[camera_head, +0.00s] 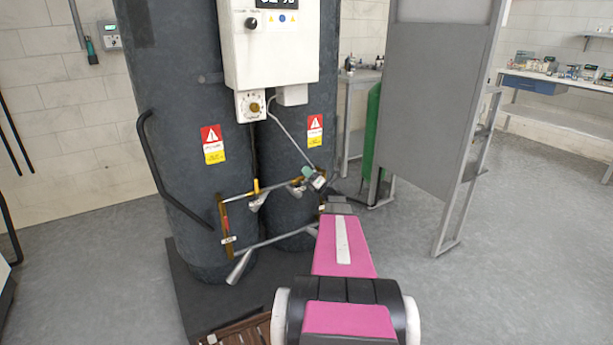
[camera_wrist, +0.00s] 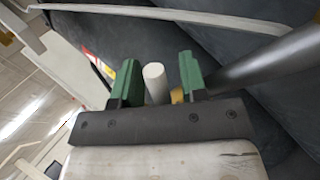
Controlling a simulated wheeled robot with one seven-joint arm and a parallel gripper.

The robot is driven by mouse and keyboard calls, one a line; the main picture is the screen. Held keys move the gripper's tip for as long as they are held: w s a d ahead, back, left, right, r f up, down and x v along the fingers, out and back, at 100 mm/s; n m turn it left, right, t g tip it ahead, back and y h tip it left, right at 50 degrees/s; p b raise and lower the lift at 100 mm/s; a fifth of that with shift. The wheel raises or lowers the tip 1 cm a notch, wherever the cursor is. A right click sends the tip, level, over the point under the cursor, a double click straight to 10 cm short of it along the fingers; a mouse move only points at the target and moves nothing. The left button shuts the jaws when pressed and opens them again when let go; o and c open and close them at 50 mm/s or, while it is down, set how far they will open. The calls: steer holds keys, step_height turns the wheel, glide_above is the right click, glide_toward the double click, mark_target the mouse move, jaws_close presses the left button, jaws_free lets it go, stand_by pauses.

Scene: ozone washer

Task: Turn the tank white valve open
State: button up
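Two dark grey tanks (camera_head: 175,130) stand side by side in the head view, with brass pipework and several pale valve handles low on their front. One pale handle (camera_head: 257,202) hangs left of my gripper, and another (camera_head: 240,267) points down near the floor. My gripper (camera_head: 312,175) is at the pipework in front of the right tank. In the wrist view its green fingers (camera_wrist: 156,83) are open, with a white rounded bar (camera_wrist: 155,83), apparently a valve handle, between them. Gaps show on both sides of the bar. A bit of brass (camera_wrist: 177,95) shows beside the right finger.
A white control box (camera_head: 270,50) hangs on the tanks above the pipework. A black curved pipe (camera_head: 160,170) runs down the left tank. A grey panel on a frame (camera_head: 430,120) stands to the right. Clear floor (camera_head: 480,290) lies at the lower right.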

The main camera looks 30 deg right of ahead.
steer(key=shift+w, duration=0.1)
steer(key=a+r+n+g, duration=0.1)
steer(key=a+n+g, duration=0.5)
steer(key=n, duration=0.6)
steer(key=s+d+g+y, duration=0.1)
steer(key=s+d, duration=0.6)
steer(key=s, duration=0.2)
steer(key=s+a+f+n+g+h, duration=0.1)
steer(key=s+a+f+n+g, duration=0.1)
steer(key=a+n, duration=0.3)
steer(key=s+a+f+n+g+h, duration=0.1)
steer(key=s+a+f+n+g, duration=0.2)
steer(key=a, duration=1)
steer(key=s+a+f+n+g+h, duration=0.2)
steer(key=a+f+n+g, duration=0.4)
steer(key=a+n, duration=0.2)
steer(key=shift+s+a, duration=0.2)
steer(key=shift+a, duration=0.35)
